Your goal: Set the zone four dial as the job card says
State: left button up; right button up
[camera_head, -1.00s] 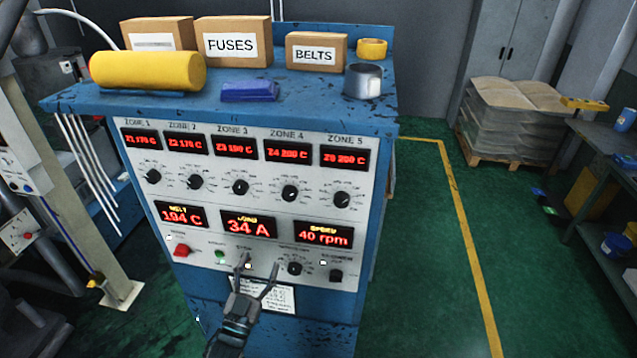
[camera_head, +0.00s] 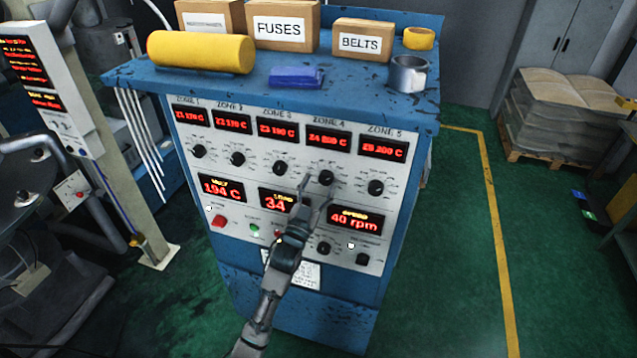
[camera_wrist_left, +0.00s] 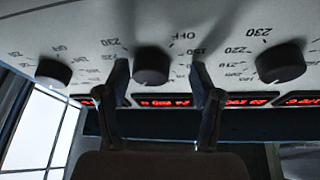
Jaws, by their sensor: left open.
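The zone four dial (camera_head: 326,177) is a black knob below the red Z4 display (camera_head: 328,138) on the blue cabinet's white panel. The display seems to read 200 C. My left gripper (camera_head: 317,190) is open in front of this dial. In the left wrist view the dial (camera_wrist_left: 152,66) lies between the two spread fingers of the gripper (camera_wrist_left: 160,75), with a gap on each side. That view shows the panel upside down. A white sheet with small print (camera_head: 292,272) is on the cabinet's lower front; I cannot read it or tell if it is the job card.
Neighbouring dials for zone three (camera_head: 281,168) and zone five (camera_head: 376,187) sit close on either side. Below are a 40 rpm display (camera_head: 355,221) and a red button (camera_head: 219,221). Boxes, a yellow roll (camera_head: 200,52) and a grey cup (camera_head: 408,74) stand on top.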

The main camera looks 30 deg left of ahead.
pick_arm(q)
jog(key=shift+w+d+r, duration=0.15)
jog(key=shift+w+d, duration=0.1)
jog(key=shift+d, duration=0.3)
jog(key=shift+d+r, duration=0.1)
jog(key=shift+d, duration=0.3)
jog(key=shift+s, duration=0.1)
jog(key=c, duration=0.4)
jog(key=shift+a, duration=0.15)
jog(key=c, duration=0.4)
jog(key=shift+s+a, duration=0.1)
jog(key=shift+a, duration=0.2)
jog(key=c, duration=0.4)
jog(key=shift+o, duration=0.3)
jog(key=shift+a, duration=0.1)
jog(key=shift+d, duration=0.25)
pick_arm(e)
jog(key=shift+d, duration=0.2)
pick_arm(q)
jog(key=shift+a, duration=0.1)
